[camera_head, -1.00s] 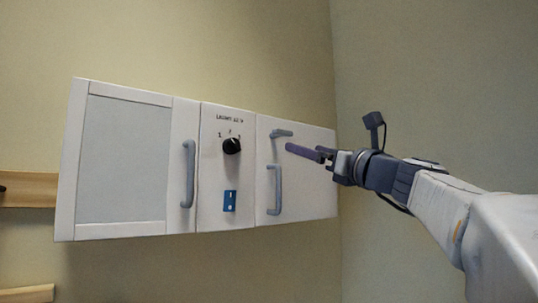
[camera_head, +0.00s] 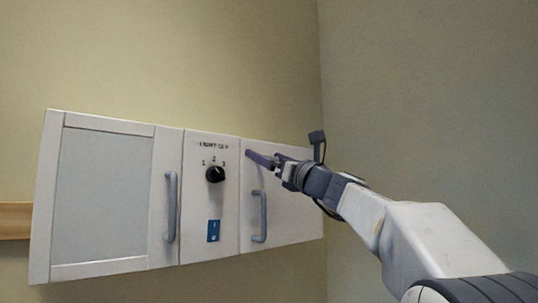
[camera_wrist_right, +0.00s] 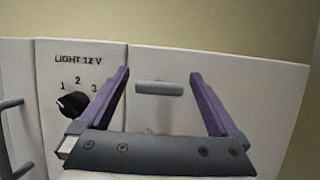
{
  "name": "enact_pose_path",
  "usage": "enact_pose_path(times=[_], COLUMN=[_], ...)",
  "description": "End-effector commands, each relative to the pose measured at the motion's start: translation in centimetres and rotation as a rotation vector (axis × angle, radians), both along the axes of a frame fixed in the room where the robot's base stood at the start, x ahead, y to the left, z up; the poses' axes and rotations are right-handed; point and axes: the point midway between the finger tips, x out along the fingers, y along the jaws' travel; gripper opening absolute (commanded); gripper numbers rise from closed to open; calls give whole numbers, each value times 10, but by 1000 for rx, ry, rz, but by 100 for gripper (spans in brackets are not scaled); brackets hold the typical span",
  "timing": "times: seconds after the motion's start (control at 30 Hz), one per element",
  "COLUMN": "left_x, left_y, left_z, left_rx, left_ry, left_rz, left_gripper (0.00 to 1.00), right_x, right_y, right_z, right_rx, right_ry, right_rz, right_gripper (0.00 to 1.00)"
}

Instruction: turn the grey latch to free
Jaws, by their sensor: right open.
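The grey latch (camera_wrist_right: 159,88) is a short bar lying level on the white right-hand door (camera_wrist_right: 230,65) of the wall cabinet. In the right wrist view it sits between the two purple fingers of my right gripper (camera_wrist_right: 159,76), with a gap on both sides. The gripper is open and holds nothing. In the head view the right gripper (camera_head: 262,159) is in front of the upper part of that door and covers most or all of the latch. My left gripper is not in view.
A grey door handle (camera_head: 259,217) is below the gripper. To the left are a black knob (camera_head: 215,174) marked 1, 2, 3, a blue switch (camera_head: 213,231) and a pale-panelled door (camera_head: 102,193) with its own handle (camera_head: 170,206). The wall to the right is bare.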

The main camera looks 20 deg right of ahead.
Motion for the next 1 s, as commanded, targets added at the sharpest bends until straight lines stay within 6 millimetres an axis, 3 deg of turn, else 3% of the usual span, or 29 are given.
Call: enact_pose_path(times=[0.1,0.33,0.67,1.0], left_x=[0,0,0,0], left_y=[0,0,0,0], left_z=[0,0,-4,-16], left_rx=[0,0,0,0], left_ry=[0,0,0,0], left_rz=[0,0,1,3], left_gripper=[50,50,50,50], right_x=[0,0,-1,0], right_y=[0,0,-1,-1], right_z=[0,0,-1,-2], right_rx=[0,-1,-44,-265], right_ry=[0,0,-17,-97], right_rz=[0,-1,-1,-3], right_gripper=[98,12,12,12])
